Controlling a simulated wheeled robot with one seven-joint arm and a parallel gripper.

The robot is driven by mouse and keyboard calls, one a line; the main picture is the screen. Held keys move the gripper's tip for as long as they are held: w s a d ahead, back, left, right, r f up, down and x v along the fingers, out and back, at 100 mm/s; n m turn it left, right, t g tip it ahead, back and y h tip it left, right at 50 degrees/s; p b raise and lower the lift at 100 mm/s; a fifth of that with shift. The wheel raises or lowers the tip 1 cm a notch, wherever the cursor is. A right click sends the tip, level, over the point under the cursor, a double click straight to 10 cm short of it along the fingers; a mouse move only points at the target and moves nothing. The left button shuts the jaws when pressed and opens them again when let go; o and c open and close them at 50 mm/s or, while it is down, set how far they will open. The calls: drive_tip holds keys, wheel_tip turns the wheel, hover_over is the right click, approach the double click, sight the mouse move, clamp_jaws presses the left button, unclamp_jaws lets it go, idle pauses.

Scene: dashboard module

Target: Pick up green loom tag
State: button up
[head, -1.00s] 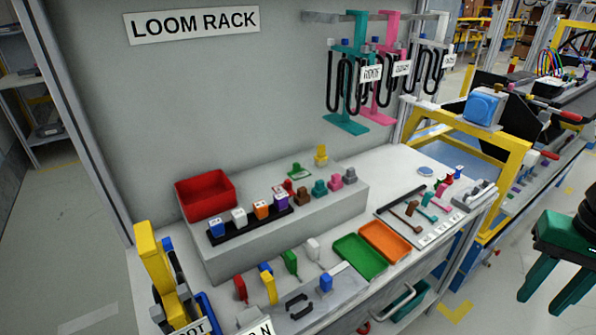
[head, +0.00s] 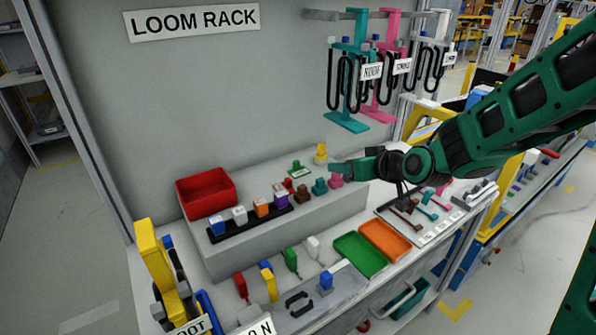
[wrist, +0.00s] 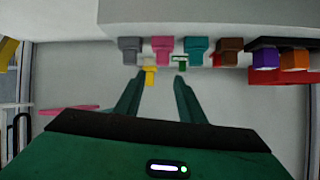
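The green loom tag (head: 300,170), a small green piece with a white label, lies on the back of the raised grey shelf, left of a yellow connector piece (head: 320,153). In the wrist view the tag (wrist: 180,63) shows just beyond the tip of the right-hand finger, with the yellow piece (wrist: 150,76) to its left. My gripper (head: 336,168) reaches in from the right, above the shelf's right end, apart from the tag. Its two fingers stand apart in the wrist view (wrist: 157,80), with nothing held.
Brown (head: 302,194), teal (head: 320,186) and pink (head: 336,180) connectors stand in a row in front of the tag. A red bin (head: 207,193) and a black strip of labelled blocks (head: 250,223) stand left. Hanging looms (head: 360,75) are behind.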

drive_tip(key=n+y, duration=0.1)
drive_tip(key=n, duration=0.1)
approach(298, 164)
drive_tip(key=shift+s+d+f+t, duration=0.3)
drive_tip(key=shift+s+d+t, duration=0.05)
drive_tip(key=shift+d+t, duration=0.05)
drive_tip(key=shift+w+a+f, duration=0.1)
drive_tip(key=shift+a+f, duration=0.05)
drive_tip(key=shift+a, duration=0.15)
drive_tip(key=x, duration=1)
drive_tip(key=shift+w+a, duration=0.3)
drive_tip(key=shift+c, duration=0.6)
clamp_jaws()
